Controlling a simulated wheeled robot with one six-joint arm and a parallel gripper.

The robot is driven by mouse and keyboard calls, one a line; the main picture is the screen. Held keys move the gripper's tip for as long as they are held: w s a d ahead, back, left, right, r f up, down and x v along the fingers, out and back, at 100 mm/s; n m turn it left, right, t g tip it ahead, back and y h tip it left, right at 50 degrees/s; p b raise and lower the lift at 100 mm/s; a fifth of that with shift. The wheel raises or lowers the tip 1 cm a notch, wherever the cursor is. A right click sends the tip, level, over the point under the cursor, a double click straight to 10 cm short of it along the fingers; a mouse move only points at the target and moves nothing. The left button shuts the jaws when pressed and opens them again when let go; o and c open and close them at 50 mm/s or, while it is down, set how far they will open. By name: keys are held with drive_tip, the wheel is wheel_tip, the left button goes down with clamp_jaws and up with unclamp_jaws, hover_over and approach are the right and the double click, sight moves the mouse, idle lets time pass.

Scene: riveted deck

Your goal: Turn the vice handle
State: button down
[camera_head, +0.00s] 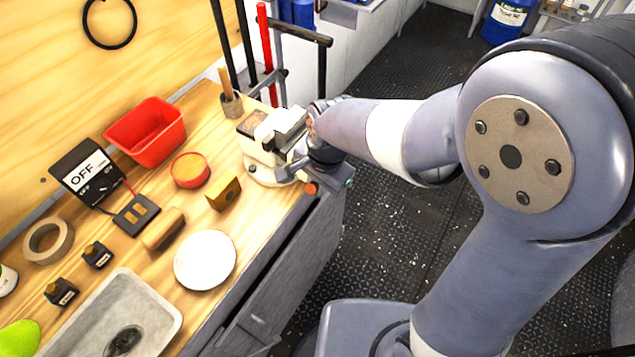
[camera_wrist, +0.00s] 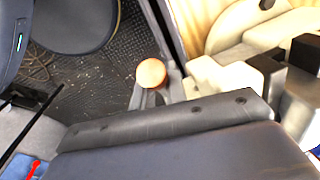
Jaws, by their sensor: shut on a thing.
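The cream vice (camera_head: 262,172) with grey jaws stands at the right edge of the wooden bench; its body also shows at the right of the wrist view (camera_wrist: 228,72). The vice handle's orange end knob (camera_head: 311,188) shows just below my gripper, and it also appears in the wrist view (camera_wrist: 150,74). My gripper (camera_head: 290,173) is at the front of the vice, shut on the handle. In the wrist view the grey fingers are beside the knob. Most of the handle bar and its contact with the fingers are hidden by my wrist.
On the bench (camera_head: 262,215) are a yellow block (camera_head: 224,194), a red tin (camera_head: 190,171), a red bin (camera_head: 146,132) and a white disc (camera_head: 205,260). A wooden-handled tool (camera_head: 230,100) stands behind the vice. The dark floor (camera_head: 395,220) beside the bench is clear.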

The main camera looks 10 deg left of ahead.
drive_tip(key=shift+f+b, duration=0.15)
drive_tip(key=shift+b, duration=0.2)
wheel_tip(320, 180, down, 10)
drive_tip(key=n+t+h+b, duration=0.1)
drive_tip(key=t+h+b, duration=0.3)
drive_tip(key=b, duration=3.5)
drive_tip(key=t, duration=0.8)
drive_tip(key=shift+s+f+t+h, duration=0.25)
drive_tip(key=shift+s+t+h, duration=0.1)
drive_tip(key=shift+t+h, duration=0.05)
drive_tip(key=shift+w+a+b, duration=0.1)
drive_tip(key=shift+b, duration=0.6)
drive_tip(key=shift+r, duration=0.1)
drive_tip(key=c, duration=1.4)
unclamp_jaws()
drive_tip(key=shift+c, duration=0.2)
drive_tip(key=p+v, duration=0.2)
drive_tip(key=v, duration=0.8)
drive_tip(key=shift+s+p, duration=0.3)
drive_tip(key=shift+s, duration=0.1)
